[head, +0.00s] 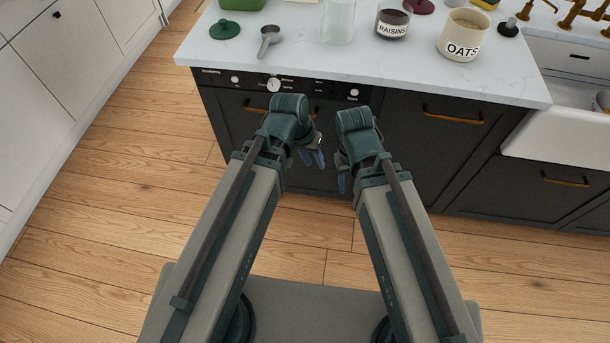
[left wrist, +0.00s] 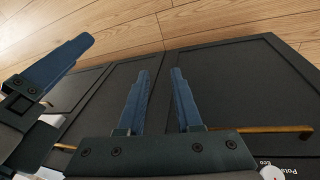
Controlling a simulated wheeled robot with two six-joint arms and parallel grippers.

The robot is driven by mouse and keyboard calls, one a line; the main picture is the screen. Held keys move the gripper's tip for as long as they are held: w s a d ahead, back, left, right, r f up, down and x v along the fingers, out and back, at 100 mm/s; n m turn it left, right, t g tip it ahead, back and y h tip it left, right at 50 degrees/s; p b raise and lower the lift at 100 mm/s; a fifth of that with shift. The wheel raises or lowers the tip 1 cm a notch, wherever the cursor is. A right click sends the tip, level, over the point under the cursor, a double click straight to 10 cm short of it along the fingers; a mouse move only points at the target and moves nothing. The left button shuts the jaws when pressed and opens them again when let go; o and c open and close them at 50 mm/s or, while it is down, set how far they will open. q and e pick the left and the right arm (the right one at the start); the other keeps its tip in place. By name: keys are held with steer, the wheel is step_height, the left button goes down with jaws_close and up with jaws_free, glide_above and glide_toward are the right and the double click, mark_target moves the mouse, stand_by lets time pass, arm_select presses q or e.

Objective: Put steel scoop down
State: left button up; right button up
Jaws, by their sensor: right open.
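The grey steel scoop (head: 268,38) lies on the white marble countertop (head: 290,58) near its front edge, in the head view. Nothing is touching it with a gripper. My left gripper (head: 314,156) is below the counter edge, in front of the dark cabinet fronts. In the left wrist view its two blue fingers (left wrist: 160,72) stand apart with nothing between them. My right gripper (head: 342,183) is beside it, slightly lower, and open. One blue finger of it also shows at the left of the left wrist view (left wrist: 60,64).
A green lid (head: 225,29) lies left of the scoop. A clear glass jar (head: 338,22), a raisins jar (head: 392,24) and an oats jar (head: 462,36) stand to its right. A white sink (head: 560,135) is at far right. Dark cabinets with brass handles (head: 453,113) front the counter.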

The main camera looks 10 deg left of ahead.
arm_select(q)
steer(key=s+y, duration=0.1)
steer(key=s+a+g+y, duration=0.1)
steer(key=s, duration=0.1)
steer(key=s+m+y, duration=0.1)
steer(key=s+y, duration=0.1)
steer(key=shift+s+a+f+g, duration=0.2)
steer(key=shift+s+f+g, duration=0.05)
steer(key=shift+f+g, duration=0.15)
step_height(320, 180, up, 8)
steer(key=p, duration=0.7)
steer(key=shift+f, duration=0.25)
